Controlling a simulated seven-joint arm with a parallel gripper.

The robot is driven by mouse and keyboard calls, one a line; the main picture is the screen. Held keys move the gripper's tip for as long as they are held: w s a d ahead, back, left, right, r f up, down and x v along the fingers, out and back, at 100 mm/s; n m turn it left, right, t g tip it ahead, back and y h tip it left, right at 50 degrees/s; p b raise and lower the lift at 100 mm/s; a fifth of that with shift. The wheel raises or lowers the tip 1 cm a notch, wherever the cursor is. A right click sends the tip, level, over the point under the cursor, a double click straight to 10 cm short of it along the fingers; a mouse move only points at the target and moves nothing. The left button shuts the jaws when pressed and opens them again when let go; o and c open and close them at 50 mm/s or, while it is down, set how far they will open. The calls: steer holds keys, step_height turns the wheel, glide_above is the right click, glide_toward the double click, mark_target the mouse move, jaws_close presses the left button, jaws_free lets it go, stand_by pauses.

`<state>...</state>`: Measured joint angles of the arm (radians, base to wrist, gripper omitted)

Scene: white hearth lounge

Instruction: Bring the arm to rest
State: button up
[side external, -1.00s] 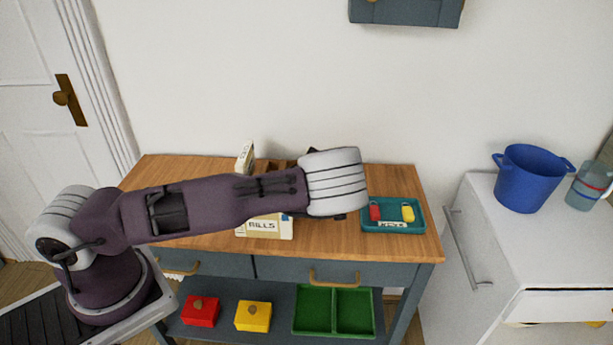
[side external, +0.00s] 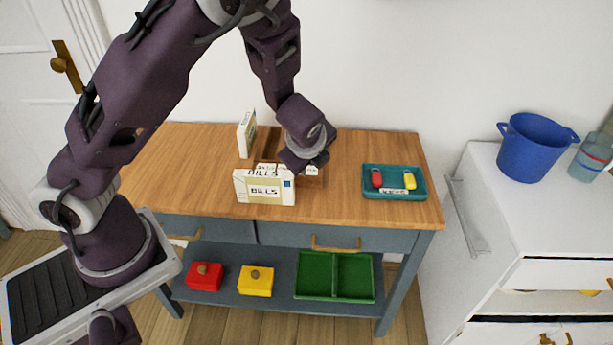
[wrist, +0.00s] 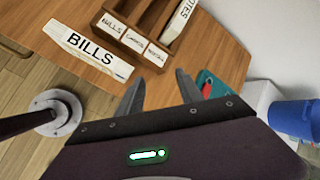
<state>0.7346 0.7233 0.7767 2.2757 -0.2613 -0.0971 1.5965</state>
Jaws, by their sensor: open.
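My gripper (side external: 308,165) hangs pointing down above the wooden sideboard top (side external: 350,150), at the right end of the letter sorter. In the wrist view my gripper (wrist: 158,82) has its two fingers apart with nothing between them. The wooden letter sorter (wrist: 171,47) with labelled slots lies beyond the fingertips. A white box marked BILLS (side external: 264,187) stands in front of the sorter; it also shows in the wrist view (wrist: 88,52). My gripper partly hides the sorter in the side view.
A teal tray (side external: 394,170) holds a red and a yellow key tag, right of my gripper. Another white box (side external: 246,135) stands at the back left. A blue bucket (side external: 530,148) sits on the white cabinet. The sideboard's left top is clear.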

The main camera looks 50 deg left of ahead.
steer(key=s+d+r+n+h, duration=0.3)
steer(key=s+r+n, duration=0.35)
steer(key=r, duration=0.25)
steer(key=s+d+r+n+h, duration=0.3)
steer(key=s+r+n, duration=0.2)
steer(key=s+r, duration=0.3)
steer(key=s+r+n, duration=0.1)
steer(key=s+n, duration=0.2)
steer(key=s, duration=0.2)
steer(key=s+a+r+n+y, duration=0.1)
steer(key=s+r+n, duration=0.1)
steer(key=s, duration=0.4)
steer(key=shift+s+r+n, duration=0.25)
steer(key=shift+r+n, duration=0.05)
steer(key=shift+n, duration=0.25)
